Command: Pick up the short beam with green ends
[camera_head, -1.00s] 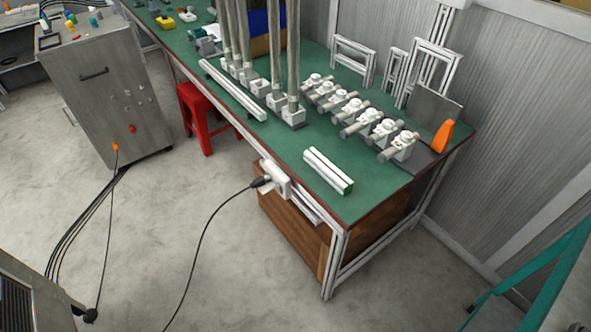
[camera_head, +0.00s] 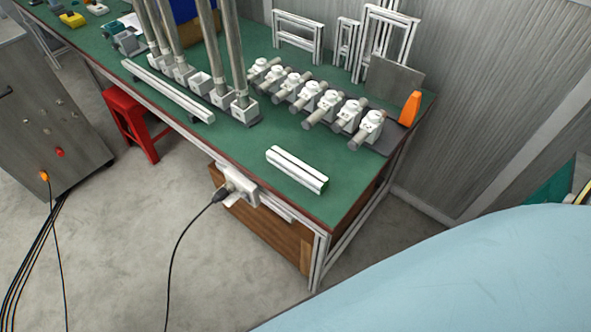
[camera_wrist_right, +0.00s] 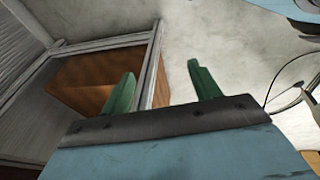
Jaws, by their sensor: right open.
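The short beam (camera_head: 297,170) is a pale, grooved bar lying flat on the green tabletop near the table's front right corner. In the head view a light blue part of my arm fills the lower right, and no gripper fingers show. My left gripper is not in view.
The green-topped table (camera_head: 240,150) has a power socket box (camera_head: 236,187) on its front edge. A longer beam (camera_head: 168,90) lies to the left. Upright posts, several clamped rods and an orange object (camera_head: 410,108) stand behind. A red stool (camera_head: 135,120) is beside the table.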

